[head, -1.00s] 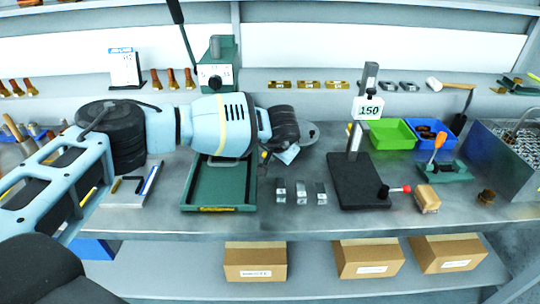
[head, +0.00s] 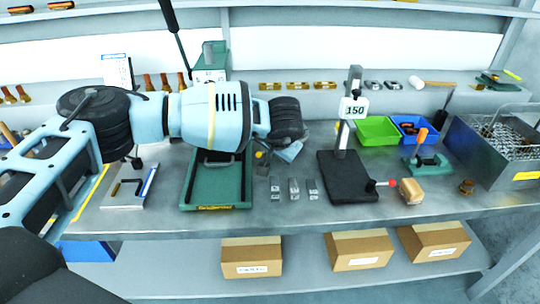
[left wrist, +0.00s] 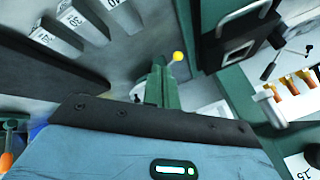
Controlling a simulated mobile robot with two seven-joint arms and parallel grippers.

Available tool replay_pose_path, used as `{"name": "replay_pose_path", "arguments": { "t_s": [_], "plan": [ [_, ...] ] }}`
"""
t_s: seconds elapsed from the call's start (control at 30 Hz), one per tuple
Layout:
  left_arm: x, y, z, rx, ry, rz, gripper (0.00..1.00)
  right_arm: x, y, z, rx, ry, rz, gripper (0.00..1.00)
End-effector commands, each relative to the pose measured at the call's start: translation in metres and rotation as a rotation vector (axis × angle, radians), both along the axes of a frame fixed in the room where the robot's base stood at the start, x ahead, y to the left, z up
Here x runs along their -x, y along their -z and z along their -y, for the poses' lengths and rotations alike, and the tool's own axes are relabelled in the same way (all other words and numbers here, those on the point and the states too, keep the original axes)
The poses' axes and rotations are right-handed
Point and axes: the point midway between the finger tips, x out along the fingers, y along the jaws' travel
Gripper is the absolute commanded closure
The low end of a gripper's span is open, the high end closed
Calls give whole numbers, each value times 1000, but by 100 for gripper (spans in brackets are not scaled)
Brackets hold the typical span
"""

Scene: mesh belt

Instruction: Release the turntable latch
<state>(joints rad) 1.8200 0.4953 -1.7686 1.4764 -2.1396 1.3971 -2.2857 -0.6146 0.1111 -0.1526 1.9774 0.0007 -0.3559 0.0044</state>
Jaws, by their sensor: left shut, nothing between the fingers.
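A small yellow ball knob (left wrist: 177,56) sits beside a green upright part (left wrist: 158,88) in the left wrist view. The knob also shows in the head view (head: 258,154), by the right edge of the green tray fixture. I cannot tell for certain that this knob is the latch. The turntable is mostly hidden behind my left wrist. My left gripper (head: 288,151) hangs over the bench just right of the knob, between the tray fixture and the black stand. It is shut and empty; its fingertips are hard to make out. My right gripper is not in view.
The green tray fixture (head: 216,203) stands left of my gripper. Several metal blocks (head: 294,189) lie in front of it. A black stand (head: 350,188) with a red-knobbed handle is to the right. Green (head: 378,130) and blue bins stand behind, and a wire basket is far right.

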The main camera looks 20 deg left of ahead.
Motion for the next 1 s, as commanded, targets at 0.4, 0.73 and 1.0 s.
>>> {"name": "replay_pose_path", "arguments": {
  "t_s": [0.4, 0.73, 1.0],
  "plan": [
    [21, -33, 4, 0, -1, 0, 100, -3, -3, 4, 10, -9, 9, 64],
    [22, -33, 5, 0, -1, 0, 100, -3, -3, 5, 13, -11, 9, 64],
    [33, -11, 25, 86, -5, -45, 100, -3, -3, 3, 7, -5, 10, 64]
  ]
}}
